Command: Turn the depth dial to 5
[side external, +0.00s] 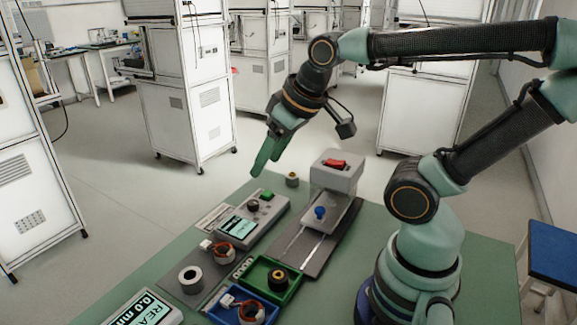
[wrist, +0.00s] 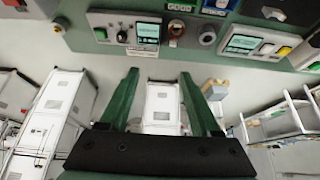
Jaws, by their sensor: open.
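A grey control panel (side external: 224,238) lies on the green table, with a lit screen, a round black dial (side external: 253,206) and a green button (side external: 267,196). In the wrist view the black dial (wrist: 122,37) shows near the top, left of the panel's lit screen (wrist: 148,33). The dial's pointer and numbers are too small to read. My gripper (side external: 266,163) is open and empty in the air, above and apart from the panel. In the wrist view its two green fingers (wrist: 160,74) stand apart, with floor and cabinets behind them.
A press-like stand (side external: 334,172) with a red switch is right of the panel. Stator rings, a green tray (side external: 291,292), a blue tray (side external: 219,317) and a gauge (side external: 150,308) are nearer the camera. A small cylinder (side external: 292,179) stands at the table's far end.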

